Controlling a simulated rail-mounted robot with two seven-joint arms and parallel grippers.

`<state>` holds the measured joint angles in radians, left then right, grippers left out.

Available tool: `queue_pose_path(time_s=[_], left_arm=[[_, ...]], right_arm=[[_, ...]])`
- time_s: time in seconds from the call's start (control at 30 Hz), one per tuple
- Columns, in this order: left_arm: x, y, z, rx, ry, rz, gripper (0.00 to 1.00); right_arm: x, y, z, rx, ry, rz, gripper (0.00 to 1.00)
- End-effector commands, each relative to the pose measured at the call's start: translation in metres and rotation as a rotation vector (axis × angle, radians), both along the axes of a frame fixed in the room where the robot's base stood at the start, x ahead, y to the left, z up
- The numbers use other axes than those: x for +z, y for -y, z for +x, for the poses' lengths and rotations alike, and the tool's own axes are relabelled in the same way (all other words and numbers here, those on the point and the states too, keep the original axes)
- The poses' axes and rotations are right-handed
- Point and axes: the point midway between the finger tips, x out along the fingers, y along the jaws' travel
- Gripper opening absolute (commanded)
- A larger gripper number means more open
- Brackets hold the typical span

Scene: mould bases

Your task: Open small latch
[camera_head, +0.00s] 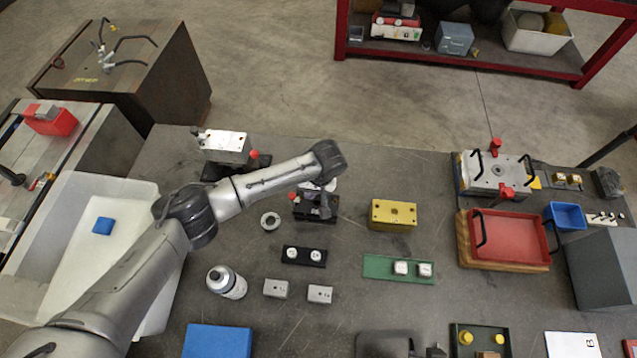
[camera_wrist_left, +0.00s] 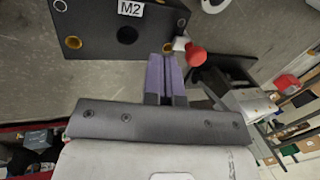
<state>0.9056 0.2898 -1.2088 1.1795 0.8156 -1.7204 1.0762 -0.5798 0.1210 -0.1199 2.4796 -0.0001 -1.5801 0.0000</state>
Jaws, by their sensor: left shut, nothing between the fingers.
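My left gripper (camera_wrist_left: 163,58) shows shut and empty in the left wrist view, its purple fingers together. A small latch with a red knob (camera_wrist_left: 195,55) is just right of the fingertips; I cannot tell whether they touch. It sits by the edge of a dark block marked M2 (camera_wrist_left: 100,28), which has round holes. In the head view the arm comes in from the left and its wrist hangs over this dark block (camera_head: 312,213), partly hiding it. A red knob (camera_head: 292,195) shows at the block's left side. The fingertips are hidden there. My right gripper is not in view.
A yellow block (camera_head: 394,214) stands right of the arm's wrist. A black plate (camera_head: 303,256) and a green plate (camera_head: 375,268) lie in front. A red tray (camera_head: 508,237) is farther right.

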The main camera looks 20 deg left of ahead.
Motion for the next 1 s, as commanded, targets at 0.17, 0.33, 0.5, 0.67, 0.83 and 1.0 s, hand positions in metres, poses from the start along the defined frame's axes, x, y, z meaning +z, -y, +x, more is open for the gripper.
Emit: queue_pose_path(time_s=[0.17, 0.33, 0.5, 0.67, 0.83, 1.0], left_arm=[[-0.002, -0.015, -0.005, 0.000, -0.001, 0.000, 0.00], [-0.004, -0.020, -0.007, -0.002, 0.000, -0.001, 0.00], [-0.004, -0.021, -0.008, -0.002, 0.000, -0.001, 0.00], [-0.004, -0.021, -0.007, -0.002, 0.000, -0.001, 0.00], [-0.001, -0.024, -0.008, 0.000, 0.001, -0.020, 0.00], [0.003, -0.032, -0.010, 0.002, 0.012, -0.089, 0.00]], right_arm=[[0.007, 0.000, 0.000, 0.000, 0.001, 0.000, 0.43], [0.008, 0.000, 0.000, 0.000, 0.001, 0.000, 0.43], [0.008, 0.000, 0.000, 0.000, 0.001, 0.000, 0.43], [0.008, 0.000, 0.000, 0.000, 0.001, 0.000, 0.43], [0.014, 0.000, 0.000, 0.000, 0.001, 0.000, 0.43], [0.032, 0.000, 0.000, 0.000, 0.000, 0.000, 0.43]])
